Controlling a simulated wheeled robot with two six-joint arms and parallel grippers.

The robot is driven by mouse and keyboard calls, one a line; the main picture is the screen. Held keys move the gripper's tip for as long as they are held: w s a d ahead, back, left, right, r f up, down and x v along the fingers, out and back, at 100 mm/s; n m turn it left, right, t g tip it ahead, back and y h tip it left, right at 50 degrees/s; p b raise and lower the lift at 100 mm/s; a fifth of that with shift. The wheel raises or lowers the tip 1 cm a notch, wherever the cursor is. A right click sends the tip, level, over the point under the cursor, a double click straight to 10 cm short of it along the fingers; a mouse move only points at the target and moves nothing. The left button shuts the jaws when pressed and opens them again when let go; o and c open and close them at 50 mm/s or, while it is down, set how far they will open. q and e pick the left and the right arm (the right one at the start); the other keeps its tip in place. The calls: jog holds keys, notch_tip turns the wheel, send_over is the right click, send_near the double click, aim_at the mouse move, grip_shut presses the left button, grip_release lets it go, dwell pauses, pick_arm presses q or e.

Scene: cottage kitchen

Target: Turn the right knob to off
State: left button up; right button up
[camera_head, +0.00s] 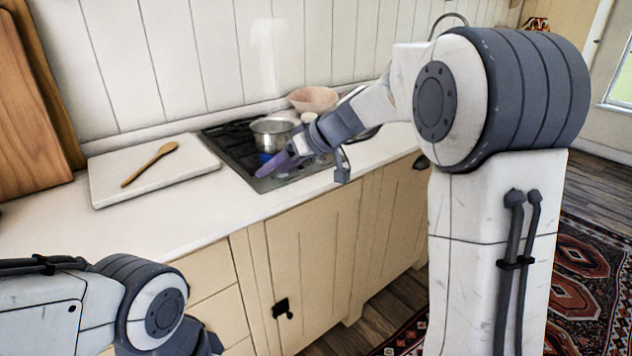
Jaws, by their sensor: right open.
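The hob (238,160) is a dark cooktop set into the white counter. My right gripper (275,166) reaches over its front right part, with purple fingers pointing left, low above the surface. The jaws are open and I see nothing between them. The right knob is not clearly visible; my gripper and wrist cover that part of the hob. A metal pot (272,131) stands on the hob just behind my gripper. A small blue glow shows below the pot. My left arm shows at the bottom left, but its gripper is out of the picture.
A white board (112,178) with a wooden spoon (150,164) lies left of the hob. A pinkish bowl (313,98) stands behind, near the wall. Cream cabinets (312,250) form the counter's front. The counter in front of the board is clear.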

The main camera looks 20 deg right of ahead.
jog(key=w+d+f+t+b, duration=0.1)
jog(key=w+d, duration=0.1)
jog(key=d, duration=0.1)
jog(key=w+d+f+t+b, duration=0.1)
jog(key=w+d, duration=0.1)
jog(key=d, duration=0.2)
jog(key=w+d+f+t+b, duration=0.1)
jog(key=w+d+b, duration=0.1)
jog(key=d, duration=0.2)
jog(key=shift+w+d+f+m+h, duration=0.2)
jog(key=shift+w+f+m+h, duration=0.1)
jog(key=shift+w+f, duration=0.1)
jog(key=t+h+b, duration=0.1)
jog(key=t+b, duration=0.1)
send_near(321, 162)
notch_tip(321, 162, up, 3)
jog(key=shift+a+f+t, duration=0.15)
jog(key=shift+t, duration=0.25)
pick_arm(q)
notch_tip(321, 162, down, 7)
jog(key=p, duration=0.2)
pick_arm(e)
jog(key=x, duration=0.9)
jog(key=shift+w+a+f, duration=0.2)
jog(key=shift+w+f, duration=0.05)
pick_arm(q)
jog(key=shift+r, duration=0.1)
